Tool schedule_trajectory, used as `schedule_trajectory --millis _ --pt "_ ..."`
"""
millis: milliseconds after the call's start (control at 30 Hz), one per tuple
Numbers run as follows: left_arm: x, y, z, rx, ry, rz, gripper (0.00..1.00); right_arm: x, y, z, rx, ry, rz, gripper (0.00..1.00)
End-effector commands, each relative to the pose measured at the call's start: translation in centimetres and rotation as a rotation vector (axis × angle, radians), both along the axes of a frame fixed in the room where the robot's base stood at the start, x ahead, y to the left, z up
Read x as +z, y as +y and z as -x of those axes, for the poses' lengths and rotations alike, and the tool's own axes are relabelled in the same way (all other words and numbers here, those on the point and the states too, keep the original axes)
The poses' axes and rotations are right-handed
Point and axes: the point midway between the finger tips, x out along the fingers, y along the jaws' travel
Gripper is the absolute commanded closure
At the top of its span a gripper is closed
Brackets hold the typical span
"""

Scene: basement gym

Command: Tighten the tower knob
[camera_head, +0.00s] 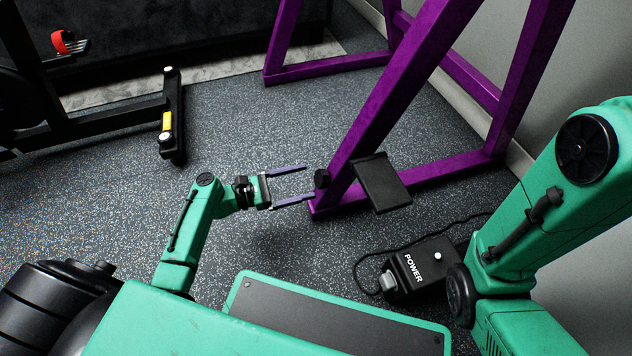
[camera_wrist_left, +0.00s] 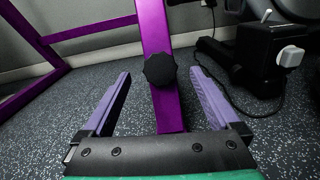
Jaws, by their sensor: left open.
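The black knob (camera_head: 321,178) sits on the lower part of a slanted purple tower post (camera_head: 385,105). My left gripper (camera_head: 308,183) is open, its two purple fingers pointing at the knob from the left. In the left wrist view, the lobed knob (camera_wrist_left: 160,69) is near the middle, just beyond and between the open fingers (camera_wrist_left: 160,75). The purple post (camera_wrist_left: 157,30) runs up behind it. The fingers do not appear to touch the knob. My right arm shows at the right, but its gripper is out of view.
A black pad (camera_head: 382,183) juts from the post just right of the knob. A black box marked POWER (camera_head: 425,268) with a cable stands on the floor at lower right. A black machine frame (camera_head: 172,115) stands at left. Speckled floor (camera_head: 235,125) between is clear.

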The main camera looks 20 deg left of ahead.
Motion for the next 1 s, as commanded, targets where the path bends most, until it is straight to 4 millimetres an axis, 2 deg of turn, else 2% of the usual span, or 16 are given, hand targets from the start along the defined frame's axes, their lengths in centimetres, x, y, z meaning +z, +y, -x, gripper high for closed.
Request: schedule_trajectory --millis 33,200,467,500,567,700,733,1000 --pt "-0.3 -1.1 -0.6 -0.001 -0.004 0.003 0.05 -0.9 0.0 0.1 0.000 -0.001 0.000 0.50" --pt "-0.2 -3.1 -2.0 -0.001 -0.001 0.000 0.05 -1.5 0.0 0.1 0.000 -0.003 0.000 0.50" --pt "0.1 -3.5 -2.2 0.001 0.000 0.000 0.05 -1.4 0.0 0.2 0.000 -0.003 0.001 0.50" --pt "0.1 -3.4 -2.2 0.001 0.000 0.000 0.09 -1.4 0.0 0.2 0.000 -0.003 0.001 0.50" --pt "0.0 -3.4 -2.2 0.001 0.000 0.000 0.31 -1.4 0.0 0.2 0.000 -0.003 0.001 0.50" --pt "0.0 -3.4 -2.2 0.001 0.000 0.000 0.85 -1.4 0.0 0.2 0.000 -0.004 0.001 0.50" --pt "0.0 -3.4 -2.2 0.001 0.000 0.000 0.91 -1.4 0.0 0.2 0.000 -0.004 0.001 0.50" --pt "0.0 -3.4 -2.1 -0.009 -0.019 -0.014 0.91 -1.5 0.0 0.2 0.000 -0.005 0.001 0.50"
